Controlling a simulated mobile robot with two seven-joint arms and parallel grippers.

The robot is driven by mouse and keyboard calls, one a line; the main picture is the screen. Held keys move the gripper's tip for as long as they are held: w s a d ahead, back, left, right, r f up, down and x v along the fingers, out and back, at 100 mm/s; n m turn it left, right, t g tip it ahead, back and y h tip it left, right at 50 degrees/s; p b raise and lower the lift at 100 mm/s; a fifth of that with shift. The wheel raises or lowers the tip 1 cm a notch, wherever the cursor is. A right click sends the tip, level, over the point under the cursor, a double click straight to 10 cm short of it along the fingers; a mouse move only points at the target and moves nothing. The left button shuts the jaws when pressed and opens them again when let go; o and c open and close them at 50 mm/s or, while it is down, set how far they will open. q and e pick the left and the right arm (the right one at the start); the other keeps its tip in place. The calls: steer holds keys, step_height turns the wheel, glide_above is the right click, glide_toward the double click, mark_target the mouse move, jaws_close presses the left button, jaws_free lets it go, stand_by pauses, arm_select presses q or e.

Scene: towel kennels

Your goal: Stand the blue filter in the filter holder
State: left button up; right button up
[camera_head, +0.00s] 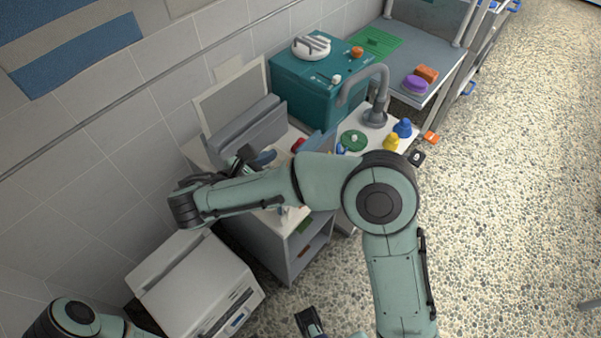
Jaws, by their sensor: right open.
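My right gripper (250,158) is open over the counter (197,153), partly hidden behind my own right forearm. A small blue piece (264,158) shows right beside its fingers; it may be the blue filter, but I cannot tell whether it lies between them or touches them. A long grey slotted block (243,127) stands behind the gripper, in front of an upright framed panel; I cannot tell whether it is the filter holder. My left arm (75,318) shows at the lower left; a black end at the bottom centre may be my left gripper (310,322), its jaws unclear.
A teal machine (300,90) stands right of the block. A grey tap (374,112), yellow (391,142) and blue (402,128) knobbed pieces and a green disc (353,140) are farther right. A white appliance (195,285) stands lower left. The pebbled floor at right is mostly clear.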

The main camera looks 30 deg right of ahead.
mark_target(309, 143)
steer(key=x, duration=0.8)
steer(key=w+x, duration=0.1)
steer(key=x, duration=0.4)
steer(key=shift+r, duration=0.15)
jaws_close()
